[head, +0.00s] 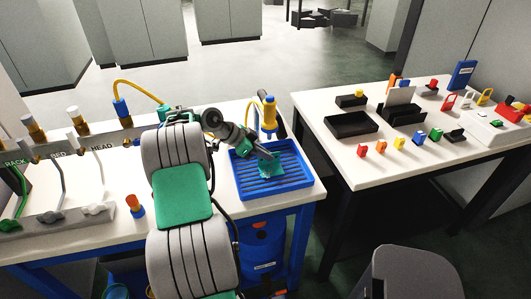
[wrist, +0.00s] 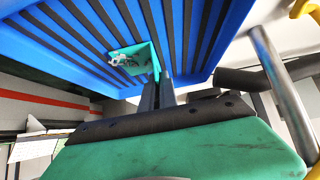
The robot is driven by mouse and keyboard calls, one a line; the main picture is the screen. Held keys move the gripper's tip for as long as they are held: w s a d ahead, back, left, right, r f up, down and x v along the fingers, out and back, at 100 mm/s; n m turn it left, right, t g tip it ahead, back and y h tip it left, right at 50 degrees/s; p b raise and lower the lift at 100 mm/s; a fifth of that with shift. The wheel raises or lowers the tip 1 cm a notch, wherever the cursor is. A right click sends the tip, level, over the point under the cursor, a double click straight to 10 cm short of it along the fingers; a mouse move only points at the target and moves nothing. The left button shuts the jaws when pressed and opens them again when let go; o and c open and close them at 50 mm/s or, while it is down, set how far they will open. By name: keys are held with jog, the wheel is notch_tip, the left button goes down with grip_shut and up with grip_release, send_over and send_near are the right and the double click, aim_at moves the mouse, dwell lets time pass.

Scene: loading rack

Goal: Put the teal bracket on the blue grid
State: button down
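The teal bracket (head: 268,165) is a small L-shaped piece at the tip of my gripper (head: 257,149), over the middle of the blue grid (head: 292,184). In the wrist view, the bracket (wrist: 128,60) has one upright face between the dark fingers of my gripper (wrist: 156,84), which are shut on it. Its other face, with some marks on it, lies over the slats of the blue grid (wrist: 215,30). I cannot tell whether the bracket touches the slats or hangs just above them.
A second table (head: 350,165) on the right holds black trays and several coloured parts.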

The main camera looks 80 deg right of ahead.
jog(key=shift+f, duration=0.15)
jog(key=c, duration=1.6)
grip_release()
jog(key=shift+c, duration=0.2)
